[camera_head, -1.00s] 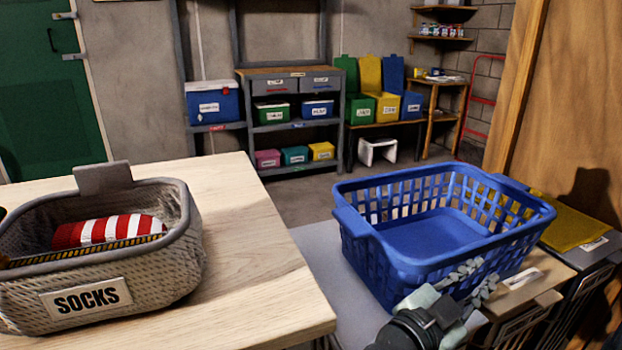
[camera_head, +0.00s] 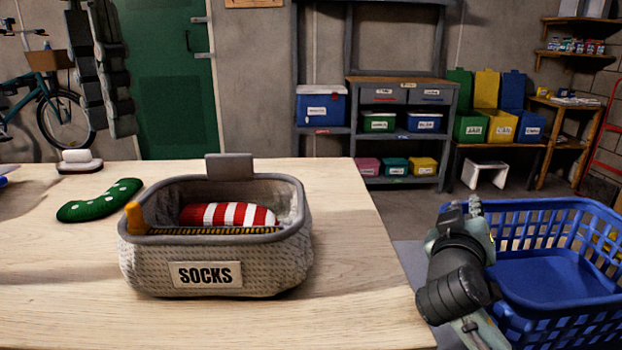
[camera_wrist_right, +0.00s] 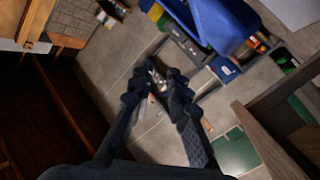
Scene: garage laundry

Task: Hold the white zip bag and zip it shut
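A pale, woven, basket-like bag labelled SOCKS (camera_head: 150,262) stands upright on the table; I take it to be the zip bag. Its top is open. A yellow-and-black zip-like strip (camera_head: 215,231) runs along the front of the opening, with an orange tab (camera_head: 134,217) at its left end. A grey tab (camera_head: 229,167) stands up at the back rim. A red-and-white striped sock (camera_head: 228,214) lies inside. My right gripper (camera_head: 462,210) is raised right of the table, apart from the bag. Its fingers in the right wrist view (camera_wrist_right: 158,88) are apart and empty. My left gripper is out of view.
The wooden table (camera_head: 60,290) is mostly clear in front. A green spotted sock (camera_head: 100,200) and a white object on a dark base (camera_head: 78,160) lie at left. A blue laundry basket (camera_head: 550,275) stands right of the table, beside my right arm. Shelves (camera_head: 400,155) stand behind.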

